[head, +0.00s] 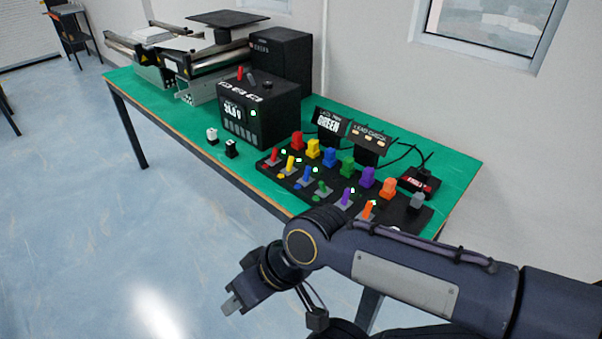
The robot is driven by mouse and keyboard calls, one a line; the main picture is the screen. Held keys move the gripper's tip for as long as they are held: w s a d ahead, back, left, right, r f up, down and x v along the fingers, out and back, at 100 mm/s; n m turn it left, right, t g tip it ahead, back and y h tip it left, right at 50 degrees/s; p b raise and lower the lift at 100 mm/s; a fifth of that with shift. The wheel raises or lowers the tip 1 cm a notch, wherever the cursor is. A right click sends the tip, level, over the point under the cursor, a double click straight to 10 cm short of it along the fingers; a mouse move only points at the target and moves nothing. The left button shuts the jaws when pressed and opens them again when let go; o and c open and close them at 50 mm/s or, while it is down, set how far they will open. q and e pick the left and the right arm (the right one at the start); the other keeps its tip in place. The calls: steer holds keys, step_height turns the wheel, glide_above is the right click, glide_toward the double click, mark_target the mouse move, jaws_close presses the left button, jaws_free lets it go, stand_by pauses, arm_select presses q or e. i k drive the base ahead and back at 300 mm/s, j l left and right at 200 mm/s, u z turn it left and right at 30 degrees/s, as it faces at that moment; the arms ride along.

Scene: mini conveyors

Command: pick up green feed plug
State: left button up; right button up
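A green block-shaped plug (347,166) stands in the back row of coloured plugs on a black board (415,216) on the green-topped table. I take it for the green feed plug. A smaller green lever-like piece (321,187) stands in the front row. My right gripper (232,303) hangs over the floor in front of the table, well apart from the plugs. Its fingers are small and seen from an angle that does not show whether they are open. My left gripper is not in view.
A display reading GREEN (329,125) stands behind. A black box (258,110) stands to the left. The table's left front strip is mostly clear.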

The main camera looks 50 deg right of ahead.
mark_target(348, 163)
steer(key=k+l+u, duration=0.15)
steer(key=k+u, duration=0.45)
steer(key=u, duration=0.15)
steer(key=k+u, duration=0.35)
steer(key=k+l, duration=0.75)
steer(key=l, duration=0.25)
steer(key=i+l+z, duration=0.1)
steer(key=l+z, duration=0.3)
steer(key=l, duration=0.75)
